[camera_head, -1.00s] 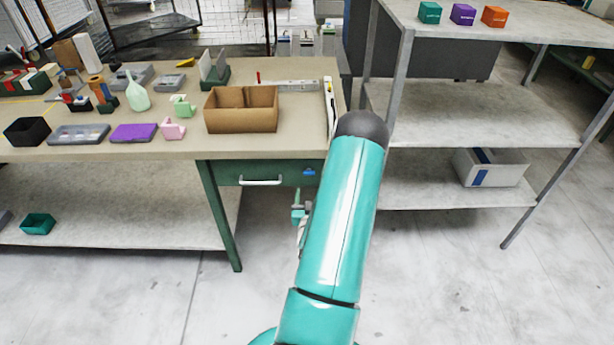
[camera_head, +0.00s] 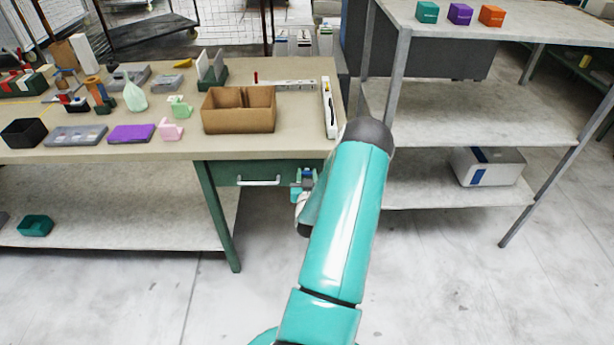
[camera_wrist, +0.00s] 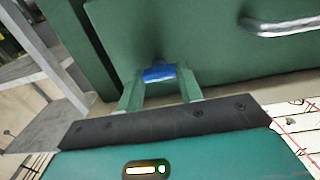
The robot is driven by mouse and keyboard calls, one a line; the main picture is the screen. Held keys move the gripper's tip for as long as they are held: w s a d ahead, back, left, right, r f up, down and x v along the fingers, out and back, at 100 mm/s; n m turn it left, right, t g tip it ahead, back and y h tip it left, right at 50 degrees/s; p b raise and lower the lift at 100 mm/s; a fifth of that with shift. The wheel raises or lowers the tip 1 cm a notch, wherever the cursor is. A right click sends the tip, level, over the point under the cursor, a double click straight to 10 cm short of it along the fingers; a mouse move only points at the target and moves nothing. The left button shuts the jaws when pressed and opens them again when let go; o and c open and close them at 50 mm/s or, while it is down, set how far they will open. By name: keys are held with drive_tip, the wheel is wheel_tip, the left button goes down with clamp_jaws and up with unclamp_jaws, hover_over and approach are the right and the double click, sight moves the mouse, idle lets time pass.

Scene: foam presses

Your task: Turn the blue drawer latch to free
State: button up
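The blue latch (camera_head: 307,172) is on the green drawer front (camera_head: 228,171), right of the drawer handle (camera_head: 260,181). In the wrist view the blue latch (camera_wrist: 159,73) lies roughly crosswise between my fingertips. My gripper (camera_wrist: 160,80) is open, with one green finger at each side of the latch. The latch nearly fills the gap, and I cannot tell if the fingers touch it. In the head view my gripper (camera_head: 303,180) is at the drawer front, partly hidden behind my teal arm. The drawer looks closed.
The workbench top (camera_head: 170,150) above the drawer holds a cardboard box (camera_head: 239,121) and several small items. A grey shelf unit (camera_head: 470,112) stands close on the right, with a white bin (camera_head: 490,167) on its low shelf. Open floor lies in front.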

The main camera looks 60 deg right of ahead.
drive_tip(key=c, duration=0.4)
drive_tip(key=shift+o, duration=0.3)
drive_tip(key=shift+m, duration=0.4)
drive_tip(key=m, duration=0.8)
drive_tip(key=shift+s, duration=0.15)
drive_tip(key=shift+d+f+m, duration=0.1)
drive_tip(key=shift+m, duration=2.2)
drive_tip(key=shift+f+m, duration=0.1)
drive_tip(key=shift+m, duration=2.2)
